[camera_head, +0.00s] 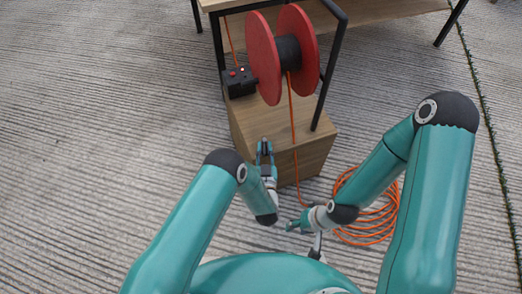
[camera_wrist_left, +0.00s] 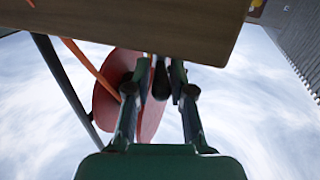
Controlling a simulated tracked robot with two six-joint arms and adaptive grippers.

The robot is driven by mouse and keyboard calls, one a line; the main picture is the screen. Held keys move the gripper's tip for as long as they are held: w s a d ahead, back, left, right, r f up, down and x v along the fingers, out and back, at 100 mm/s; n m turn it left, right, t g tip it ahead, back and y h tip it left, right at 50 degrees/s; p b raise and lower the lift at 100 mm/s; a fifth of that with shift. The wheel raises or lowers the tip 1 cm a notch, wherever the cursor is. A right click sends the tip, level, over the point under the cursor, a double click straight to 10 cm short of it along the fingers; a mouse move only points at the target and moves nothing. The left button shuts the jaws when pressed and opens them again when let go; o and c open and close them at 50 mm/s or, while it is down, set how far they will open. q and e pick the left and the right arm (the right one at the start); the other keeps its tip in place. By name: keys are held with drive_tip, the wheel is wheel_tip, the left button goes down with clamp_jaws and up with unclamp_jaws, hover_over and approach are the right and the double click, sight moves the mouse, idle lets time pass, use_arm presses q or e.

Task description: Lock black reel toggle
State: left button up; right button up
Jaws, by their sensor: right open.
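A black control box (camera_head: 239,82) with a red button, a small red light and small switches on top sits on a wooden box (camera_head: 255,122), left of a red reel (camera_head: 264,58) with a black hub. Which small part is the black toggle is too small to tell. My left gripper (camera_head: 264,146) is open and empty in front of the wooden box, below the control box in the picture. In the left wrist view its fingers (camera_wrist_left: 160,75) are apart, with the red reel (camera_wrist_left: 112,92) behind them. My right gripper (camera_head: 290,226) is open and empty, low near the floor.
A black frame (camera_head: 328,70) stands around the reel. An orange cable (camera_head: 293,110) runs from the reel down the wooden box's front to a coil (camera_head: 388,218) on the floor. A wooden bench (camera_head: 385,10) is behind. The carpet at left is clear.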

sight(265, 148)
use_arm(q)
drive_tip(key=shift+o, duration=1.1)
wheel_tip(265, 148, up, 10)
drive_tip(key=shift+f, duration=0.1)
